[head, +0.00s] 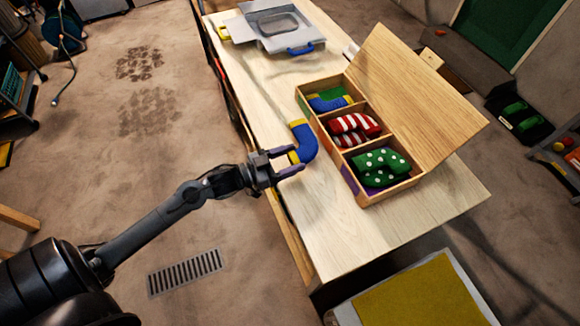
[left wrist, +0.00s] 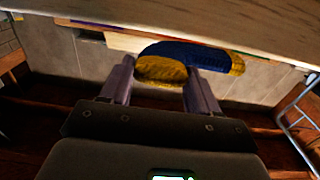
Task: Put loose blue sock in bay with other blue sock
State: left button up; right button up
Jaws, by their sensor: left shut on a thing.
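The loose blue sock (head: 306,141) with yellow ends is at the left edge of the table, left of the wooden box. My left gripper (head: 284,164) is shut on its near yellow end; the sock also shows between the fingers in the left wrist view (left wrist: 188,55). The wooden box (head: 363,192) has three bays in a row and an open lid. The far bay holds the other blue sock (head: 330,103). The middle bay holds red and white striped socks (head: 353,128). The near bay holds green dotted socks (head: 382,166). My right gripper is not in view.
The lid (head: 425,95) leans open on the right side of the box. A grey tray-like case (head: 272,27) with a blue handle lies at the table's far end. The pale tabletop (head: 340,235) is clear in front of the box.

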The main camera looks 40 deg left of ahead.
pick_arm(q)
jog(key=shift+f+b, duration=0.65)
jog(key=shift+f, duration=1.35)
jog(key=shift+f, duration=0.1)
jog(key=o, duration=1)
jog(key=shift+o, duration=0.2)
jog(key=shift+s, duration=0.2)
jog(key=p+v, duration=0.2)
jog(key=v, duration=0.8)
jog(key=shift+v, duration=0.85)
jog(key=c, duration=0.3)
